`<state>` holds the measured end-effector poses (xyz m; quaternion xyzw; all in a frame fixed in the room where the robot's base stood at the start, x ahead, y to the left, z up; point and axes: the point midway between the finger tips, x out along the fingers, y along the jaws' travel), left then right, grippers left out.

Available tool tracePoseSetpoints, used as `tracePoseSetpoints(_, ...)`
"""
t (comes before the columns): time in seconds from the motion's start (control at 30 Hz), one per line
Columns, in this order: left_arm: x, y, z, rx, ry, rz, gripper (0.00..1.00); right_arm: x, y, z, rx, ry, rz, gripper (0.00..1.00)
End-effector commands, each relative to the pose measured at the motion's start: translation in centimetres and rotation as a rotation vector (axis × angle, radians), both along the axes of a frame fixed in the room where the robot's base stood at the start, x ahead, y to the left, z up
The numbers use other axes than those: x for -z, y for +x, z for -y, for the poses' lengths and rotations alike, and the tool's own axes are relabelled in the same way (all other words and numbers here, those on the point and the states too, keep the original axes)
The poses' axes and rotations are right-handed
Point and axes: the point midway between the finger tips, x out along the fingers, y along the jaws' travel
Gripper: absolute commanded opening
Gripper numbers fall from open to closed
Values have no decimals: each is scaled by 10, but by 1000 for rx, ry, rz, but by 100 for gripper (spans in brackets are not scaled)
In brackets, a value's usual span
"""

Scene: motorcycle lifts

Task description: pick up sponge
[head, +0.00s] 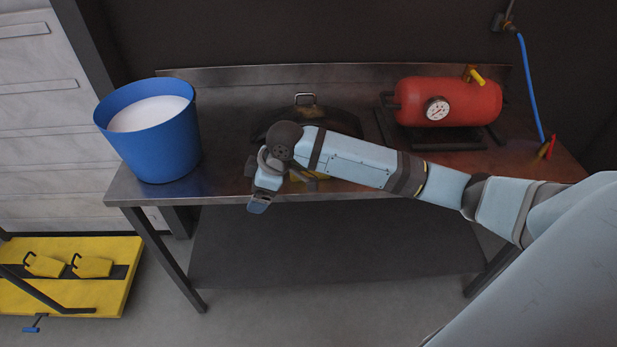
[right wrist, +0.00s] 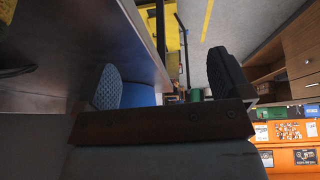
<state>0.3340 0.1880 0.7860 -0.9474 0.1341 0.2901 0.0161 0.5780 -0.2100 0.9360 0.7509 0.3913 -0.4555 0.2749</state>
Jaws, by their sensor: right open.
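A yellow piece that looks like the sponge (head: 322,175) lies on the metal table (head: 225,180), mostly hidden behind my right forearm. In the right wrist view a dim yellowish thing (right wrist: 12,72) at the left edge may be the same sponge. My right arm reaches in from the right, and its gripper (head: 259,198) is at the table's front edge, left of the yellow piece. In the right wrist view the gripper's fingers (right wrist: 168,82) are wide apart with nothing held between them. My left gripper is not in view.
A blue bucket (head: 150,150) stands at the table's left end. A dark, handled object (head: 335,117) is behind my arm. A red tank with a gauge (head: 465,104) stands at the right. A yellow lift platform (head: 110,290) is on the floor at left.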

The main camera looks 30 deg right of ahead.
Motion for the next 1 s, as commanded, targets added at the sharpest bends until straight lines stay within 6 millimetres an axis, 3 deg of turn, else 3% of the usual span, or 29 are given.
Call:
tracePoseSetpoints(0.03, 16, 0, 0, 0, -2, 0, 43, -4, 12, 17, -16, -52, -14, 96)
tracePoseSetpoints(0.3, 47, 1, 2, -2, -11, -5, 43, -66, 29, 101, -71, -272, -170, 96)
tracePoseSetpoints(0.43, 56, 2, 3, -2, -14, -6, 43, -93, 27, 131, -75, -330, -230, 96)
tracePoseSetpoints(0.57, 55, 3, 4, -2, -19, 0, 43, -109, 24, 147, -79, -356, -266, 96)
tracePoseSetpoints(0.73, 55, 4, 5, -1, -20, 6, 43, -98, 22, 150, -81, -362, -279, 96)
tracePoseSetpoints(1.0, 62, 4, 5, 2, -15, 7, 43, -46, 23, 150, -80, -361, -279, 96)
